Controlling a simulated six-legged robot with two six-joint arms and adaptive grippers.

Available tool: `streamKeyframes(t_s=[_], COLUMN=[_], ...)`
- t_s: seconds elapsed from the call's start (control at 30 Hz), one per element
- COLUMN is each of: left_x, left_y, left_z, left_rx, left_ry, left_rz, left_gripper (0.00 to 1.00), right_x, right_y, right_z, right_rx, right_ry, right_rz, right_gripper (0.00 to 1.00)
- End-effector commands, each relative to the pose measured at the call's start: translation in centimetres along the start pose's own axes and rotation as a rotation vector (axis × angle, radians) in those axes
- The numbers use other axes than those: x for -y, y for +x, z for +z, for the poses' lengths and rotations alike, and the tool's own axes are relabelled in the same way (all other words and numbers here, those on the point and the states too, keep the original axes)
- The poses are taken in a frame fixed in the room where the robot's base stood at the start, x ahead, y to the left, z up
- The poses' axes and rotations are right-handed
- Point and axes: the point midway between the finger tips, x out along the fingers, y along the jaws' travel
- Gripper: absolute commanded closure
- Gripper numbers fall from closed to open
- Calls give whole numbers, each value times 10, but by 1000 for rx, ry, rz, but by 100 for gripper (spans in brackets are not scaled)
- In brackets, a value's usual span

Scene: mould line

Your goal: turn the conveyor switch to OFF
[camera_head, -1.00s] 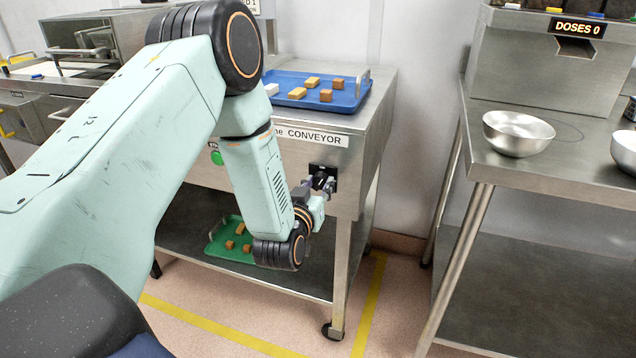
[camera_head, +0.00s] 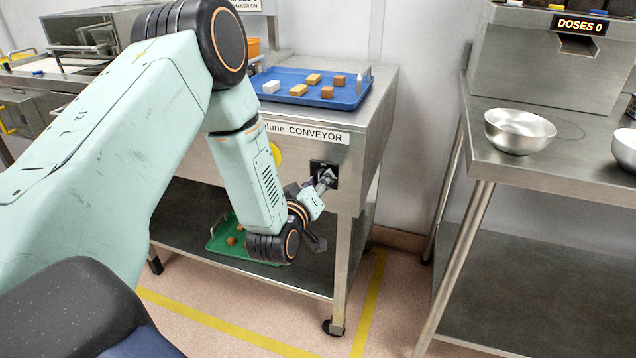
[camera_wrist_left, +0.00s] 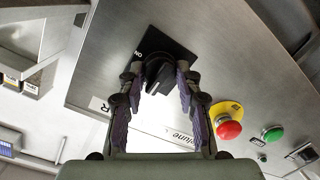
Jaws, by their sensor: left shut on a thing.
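The conveyor switch is a black knob on a square black plate (camera_head: 316,167) on the front of the steel cabinet, below the "CONVEYOR" label (camera_head: 305,132). In the left wrist view the knob (camera_wrist_left: 158,72) sits between the fingertips, and "ON" is printed on its plate. An OFF mark is not visible. My left gripper (camera_head: 324,180) is at the switch, shut on the knob, with its wrist tilted. It also shows in the left wrist view (camera_wrist_left: 159,78), one finger on each side of the knob. My right gripper is not in view.
A red stop button (camera_wrist_left: 229,130) and a green button (camera_wrist_left: 273,134) sit beside the switch on the panel. A blue tray (camera_head: 347,101) of small blocks is on top. A green tray (camera_head: 218,247) is on the lower shelf. A steel bowl (camera_head: 519,132) stands on the right table.

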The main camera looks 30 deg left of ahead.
Motion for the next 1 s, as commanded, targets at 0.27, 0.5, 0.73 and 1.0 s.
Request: streamKeyframes(t_s=[0.27,0.5,0.73,1.0], left_x=[0,0,0,0], left_y=[0,0,0,-6], left_z=[1,1,0,0], left_rx=[3,2,1,2], left_ry=[-3,-3,-2,-3], left_rz=[-1,0,0,-1], left_gripper=[98,52,43,43], right_x=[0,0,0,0], right_y=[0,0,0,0], right_z=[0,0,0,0], right_rx=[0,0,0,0], right_ry=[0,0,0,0], right_rz=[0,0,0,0], right_gripper=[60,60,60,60])
